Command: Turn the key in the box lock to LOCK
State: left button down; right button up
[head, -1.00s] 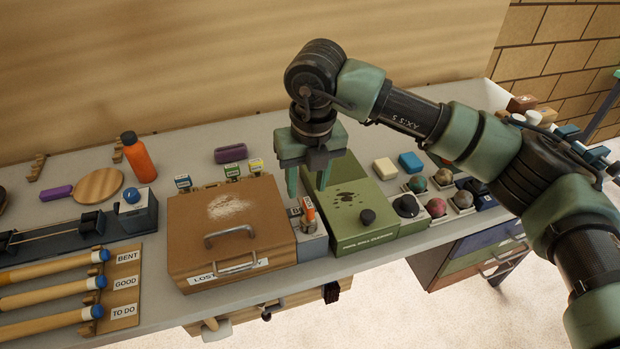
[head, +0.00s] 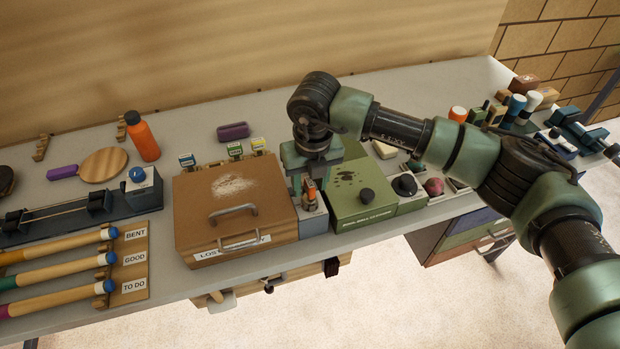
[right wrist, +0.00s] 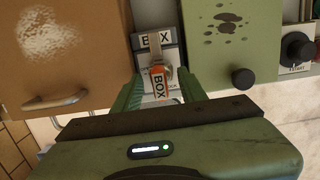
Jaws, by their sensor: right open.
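The box lock (head: 313,222) is a small grey block between the brown lost property box and the green box. A key with an orange tag (head: 311,190) stands in it; in the right wrist view the orange tag (right wrist: 158,84) reads BOX. My right gripper (head: 310,194) is open and points down, with its fingers on either side of the key tag. In the right wrist view the fingers flank the tag, and I cannot tell whether they touch it. The lock's lettering is partly hidden by the tag and gripper. My left gripper is not in view.
The brown lost property box (head: 240,212) stands close on the left, with a handle in front. The green box (head: 362,198) with a black knob (head: 366,196) stands close on the right. Tagged keys (head: 235,150) stand behind the brown box. The bench's back strip is mostly clear.

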grip_shut()
jog(key=shift+f+n+b, duration=0.1)
jog(key=shift+n+b, duration=0.4)
jog(key=shift+b, duration=0.1)
jog(key=shift+n+b, duration=1)
jog(key=shift+n, duration=0.2)
jog(key=shift+n+b, duration=0.4)
jog(key=shift+n, duration=0.2)
jog(key=shift+y, duration=0.3)
